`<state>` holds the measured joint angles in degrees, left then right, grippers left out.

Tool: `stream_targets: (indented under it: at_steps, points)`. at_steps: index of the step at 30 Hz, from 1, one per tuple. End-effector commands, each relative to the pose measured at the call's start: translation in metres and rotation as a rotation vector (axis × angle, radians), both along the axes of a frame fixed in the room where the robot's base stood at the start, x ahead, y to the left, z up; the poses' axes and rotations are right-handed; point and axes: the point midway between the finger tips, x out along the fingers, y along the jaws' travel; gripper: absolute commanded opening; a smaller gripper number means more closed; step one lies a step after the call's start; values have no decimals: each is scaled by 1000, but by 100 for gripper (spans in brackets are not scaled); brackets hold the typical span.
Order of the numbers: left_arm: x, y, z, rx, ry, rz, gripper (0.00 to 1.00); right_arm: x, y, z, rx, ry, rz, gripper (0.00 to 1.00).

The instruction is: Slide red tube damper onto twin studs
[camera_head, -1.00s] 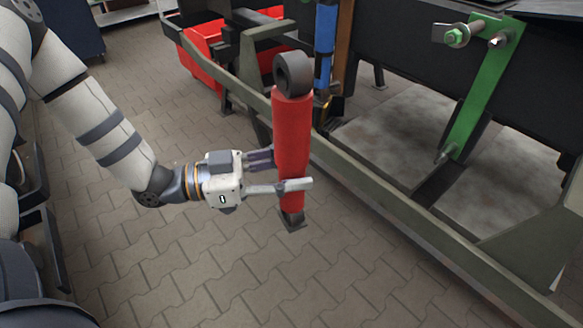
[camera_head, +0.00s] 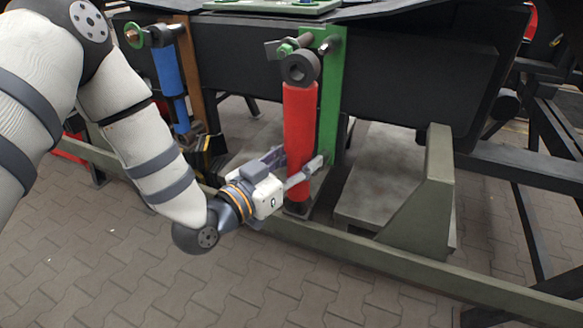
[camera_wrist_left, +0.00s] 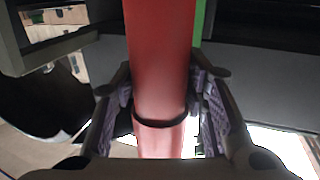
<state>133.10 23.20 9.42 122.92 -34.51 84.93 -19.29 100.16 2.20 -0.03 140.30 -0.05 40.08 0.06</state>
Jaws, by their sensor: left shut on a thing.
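The red tube damper (camera_head: 299,118) stands upright in the head view, with a dark ring eye at its top and a dark foot at its bottom. My left gripper (camera_head: 301,166) is shut around its lower part; the wrist view shows the red tube (camera_wrist_left: 160,60) between both finger pads. A green bracket (camera_head: 331,95) stands right behind the damper. Its upper stud (camera_head: 294,45) shows just above the damper's top eye. Whether the eye touches that stud cannot be told. The lower stud is hidden behind the damper and gripper. My right gripper is not in view.
A blue damper (camera_head: 169,72) hangs beside a brown post at the left. A grey-green frame rail (camera_head: 400,262) runs in front, with an upright gusset plate (camera_head: 425,195) to the right. The black bogie beam (camera_head: 410,75) lies behind.

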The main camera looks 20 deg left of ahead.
Motion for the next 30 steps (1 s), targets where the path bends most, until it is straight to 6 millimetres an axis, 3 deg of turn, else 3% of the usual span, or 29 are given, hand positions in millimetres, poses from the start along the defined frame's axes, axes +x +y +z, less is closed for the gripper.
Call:
stream_targets:
  at_steps: [14, 30]
  points:
    - [0, 0, 9, -1, -15, 0, 0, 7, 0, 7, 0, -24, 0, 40]
    - [31, -1, 5, -1, -10, 1, 0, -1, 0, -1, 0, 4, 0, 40]
